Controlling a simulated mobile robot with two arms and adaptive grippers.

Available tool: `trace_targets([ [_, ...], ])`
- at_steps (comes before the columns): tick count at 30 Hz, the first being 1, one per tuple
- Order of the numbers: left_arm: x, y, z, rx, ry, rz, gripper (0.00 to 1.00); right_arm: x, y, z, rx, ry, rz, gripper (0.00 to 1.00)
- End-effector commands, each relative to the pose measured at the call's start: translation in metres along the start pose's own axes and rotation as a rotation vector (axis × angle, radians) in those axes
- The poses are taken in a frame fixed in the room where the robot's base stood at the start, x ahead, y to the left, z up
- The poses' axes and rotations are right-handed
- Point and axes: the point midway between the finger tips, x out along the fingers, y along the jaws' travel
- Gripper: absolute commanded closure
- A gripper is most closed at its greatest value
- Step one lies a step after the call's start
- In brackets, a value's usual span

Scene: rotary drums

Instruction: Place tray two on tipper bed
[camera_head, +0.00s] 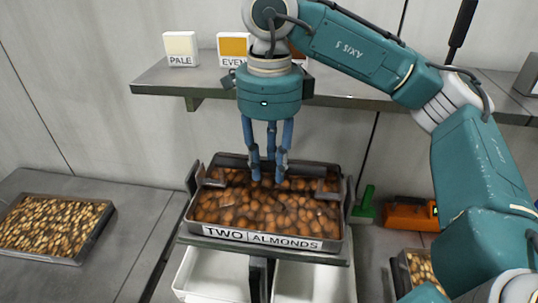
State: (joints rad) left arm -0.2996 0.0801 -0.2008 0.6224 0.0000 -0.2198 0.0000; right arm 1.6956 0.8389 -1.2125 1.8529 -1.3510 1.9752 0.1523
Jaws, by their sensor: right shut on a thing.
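Tray two (262,237), a dark metal tray labelled TWO ALMONDS and full of brown almonds, is in the middle of the head view. It appears to rest level on the tipper bed (345,259), a grey plate with upright side pieces. Whether it is fully seated cannot be told. My right gripper (267,180) points straight down over the tray's middle, its blue fingers reaching to the almonds. It is shut on tray two; the exact grip point is hard to make out. My left gripper is not in view.
Two white bins (205,275) sit below the bed. Another nut tray (108,217) lies on the left counter, and part of one (401,272) shows at right. A shelf (160,83) with PALE and EVEN sample blocks runs behind. Green (366,201) and orange (408,217) items lie at right.

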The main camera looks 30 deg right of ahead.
Motion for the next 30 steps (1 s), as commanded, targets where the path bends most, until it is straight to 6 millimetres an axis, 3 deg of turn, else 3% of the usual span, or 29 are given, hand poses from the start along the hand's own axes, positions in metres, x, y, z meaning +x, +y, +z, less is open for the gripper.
trace_targets([
  [6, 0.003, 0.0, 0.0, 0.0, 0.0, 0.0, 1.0, 0.001, 0.0, 0.001, 0.0, -0.004, -0.002, 1.0],
  [7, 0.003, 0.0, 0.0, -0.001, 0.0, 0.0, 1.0, 0.003, 0.0, 0.0, -0.001, 0.0, 0.0, 0.71],
  [10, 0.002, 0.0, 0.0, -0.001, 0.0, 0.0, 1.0, 0.002, 0.0, 0.0, -0.001, 0.0, 0.0, 0.54],
  [22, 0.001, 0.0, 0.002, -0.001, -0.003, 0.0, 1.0, -0.007, 0.0, 0.001, -0.001, -0.001, -0.001, 0.54],
  [30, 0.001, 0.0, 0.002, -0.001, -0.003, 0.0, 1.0, -0.059, 0.0, 0.001, 0.001, -0.002, -0.005, 0.54],
])
